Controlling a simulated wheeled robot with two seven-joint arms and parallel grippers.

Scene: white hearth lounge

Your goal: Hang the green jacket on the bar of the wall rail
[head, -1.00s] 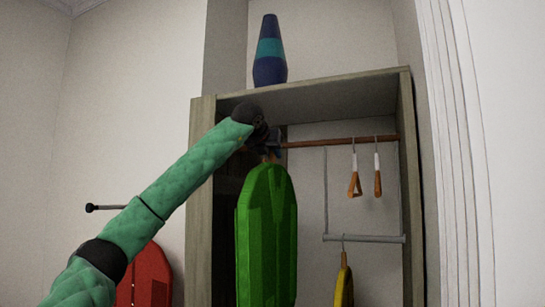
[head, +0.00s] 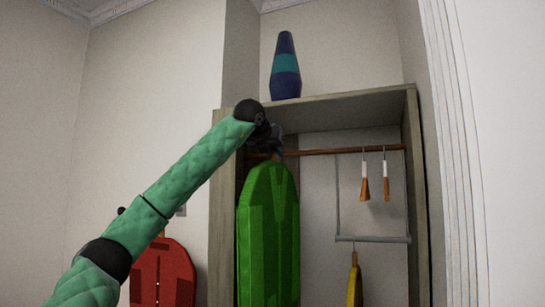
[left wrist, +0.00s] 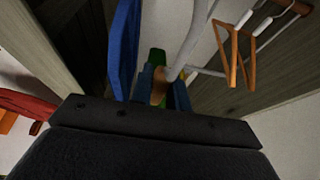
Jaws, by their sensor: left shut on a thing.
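The green jacket (head: 268,235) hangs upright in front of the left part of the open wardrobe. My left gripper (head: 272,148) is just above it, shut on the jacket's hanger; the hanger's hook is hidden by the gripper. In the left wrist view a brown hanger neck (left wrist: 159,88) is between my fingers, with a bit of green (left wrist: 157,57) beyond. The wall rail is mostly hidden behind my left arm; only its dark end (head: 121,211) shows, on the wall left of the wardrobe. My right gripper is not in view.
A red jacket (head: 165,275) hangs left of the wardrobe. The wardrobe's wooden bar (head: 340,151) carries two orange hangers (head: 365,188); a yellow garment (head: 354,285) hangs from a lower grey bar (head: 373,239). A blue vase (head: 286,68) stands on top. A blue flat thing (left wrist: 124,50) shows beside my gripper.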

